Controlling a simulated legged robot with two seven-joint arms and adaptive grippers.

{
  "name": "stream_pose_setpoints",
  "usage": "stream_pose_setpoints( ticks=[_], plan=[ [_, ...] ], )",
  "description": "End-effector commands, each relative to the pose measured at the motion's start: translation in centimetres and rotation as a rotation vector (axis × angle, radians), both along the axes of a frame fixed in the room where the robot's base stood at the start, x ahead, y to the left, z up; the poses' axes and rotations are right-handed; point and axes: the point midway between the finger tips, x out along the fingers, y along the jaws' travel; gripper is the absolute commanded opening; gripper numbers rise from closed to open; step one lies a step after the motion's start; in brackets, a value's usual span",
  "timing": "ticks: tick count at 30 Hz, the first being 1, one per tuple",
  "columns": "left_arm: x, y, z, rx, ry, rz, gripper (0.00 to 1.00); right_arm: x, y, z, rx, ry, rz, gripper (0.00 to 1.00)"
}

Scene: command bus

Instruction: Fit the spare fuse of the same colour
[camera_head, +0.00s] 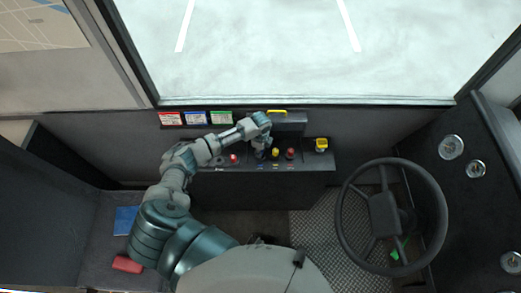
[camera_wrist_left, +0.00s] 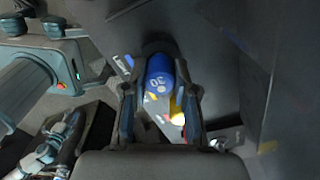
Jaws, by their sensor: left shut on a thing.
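My left gripper (camera_head: 261,149) is over the console (camera_head: 320,171) below the windscreen. In the left wrist view its two fingers (camera_wrist_left: 161,112) are closed on either side of a blue fuse (camera_wrist_left: 160,75), a cylinder with pale markings on it. The gripper hides most of this fuse in the head view. Another small red piece (camera_head: 233,159) is left of the gripper, under the forearm. My right gripper does not show.
Red, blue and green labelled cards (camera_head: 195,118) line the ledge behind. A grey box with a yellow handle (camera_head: 277,112) stands behind the fuses. A yellow-topped block (camera_head: 321,145) is at the console's right. The steering wheel (camera_head: 347,217) is further right.

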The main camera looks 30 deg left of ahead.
Motion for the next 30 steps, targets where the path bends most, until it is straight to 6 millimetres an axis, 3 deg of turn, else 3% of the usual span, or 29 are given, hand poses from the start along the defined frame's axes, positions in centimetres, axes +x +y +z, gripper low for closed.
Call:
stream_pose_setpoints(
  ticks=[24, 25, 27, 28, 30],
  plan=[
    [-0.05, -0.04, -0.93, 0.0, 0.003, 0.0, 0.05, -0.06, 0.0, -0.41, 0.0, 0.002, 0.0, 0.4],
    [-0.05, -0.04, -0.93, 0.0, 0.003, 0.0, 0.33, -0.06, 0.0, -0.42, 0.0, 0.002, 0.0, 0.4],
    [-0.05, -0.04, -0.92, 0.0, 0.003, 0.0, 0.5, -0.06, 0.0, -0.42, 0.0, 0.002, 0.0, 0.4],
    [-0.04, -0.03, -0.92, 0.0, 0.002, 0.0, 0.57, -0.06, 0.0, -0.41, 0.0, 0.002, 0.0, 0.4],
    [-0.04, -0.02, -0.89, 0.0, 0.002, 0.0, 0.57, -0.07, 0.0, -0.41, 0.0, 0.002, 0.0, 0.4]
  ],
)
